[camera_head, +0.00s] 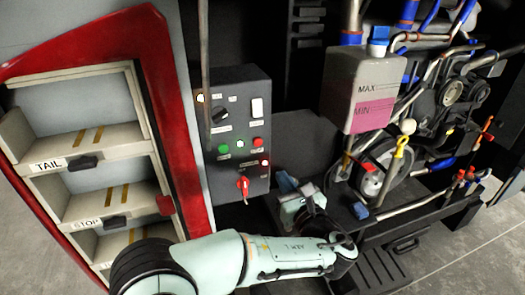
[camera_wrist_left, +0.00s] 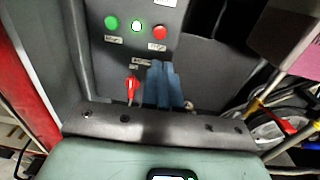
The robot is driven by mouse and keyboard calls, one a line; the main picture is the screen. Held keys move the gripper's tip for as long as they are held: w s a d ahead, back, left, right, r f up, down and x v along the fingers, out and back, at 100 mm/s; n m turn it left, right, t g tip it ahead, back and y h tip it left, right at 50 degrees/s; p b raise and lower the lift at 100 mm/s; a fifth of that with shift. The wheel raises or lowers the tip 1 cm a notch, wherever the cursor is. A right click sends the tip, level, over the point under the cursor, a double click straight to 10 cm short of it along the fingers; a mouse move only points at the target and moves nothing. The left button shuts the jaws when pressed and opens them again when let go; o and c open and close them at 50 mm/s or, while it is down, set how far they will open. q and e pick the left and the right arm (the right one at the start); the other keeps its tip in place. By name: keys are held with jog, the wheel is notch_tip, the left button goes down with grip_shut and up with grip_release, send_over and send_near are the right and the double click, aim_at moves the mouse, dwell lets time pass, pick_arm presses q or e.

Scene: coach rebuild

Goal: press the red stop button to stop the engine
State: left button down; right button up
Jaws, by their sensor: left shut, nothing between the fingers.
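The red stop button (camera_head: 257,142) is the right one in a row on a dark grey control panel (camera_head: 232,92). It also shows in the wrist view (camera_wrist_left: 159,32), uncovered. Beside it are a white lit button (camera_head: 240,144) and a green button (camera_head: 223,149). My left gripper (camera_head: 286,184) is shut and empty, its blue fingertips held together. In the head view it is right of the panel's lower part, below and right of the red button. In the wrist view the fingers (camera_wrist_left: 161,82) point up toward the panel, with their tips below the red button. They look apart from it.
A red rotary handle (camera_head: 243,186) sits low on the panel, left of my fingers. A tank (camera_head: 361,88) marked MAX and MIN, hoses and engine parts fill the right. A red-framed shelf rack (camera_head: 178,110) stands left. A thin vertical rod (camera_head: 204,70) crosses before the panel's left edge.

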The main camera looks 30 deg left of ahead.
aim_at(258, 143)
dwell(0.3)
pick_arm(q)
jog(key=p+x, duration=0.2)
jog(key=x, duration=1.2)
jog(key=shift+p, duration=0.3)
pick_arm(e)
jog(key=w+r, duration=0.2)
jog(key=r, duration=0.1)
jog(key=shift+r, duration=0.1)
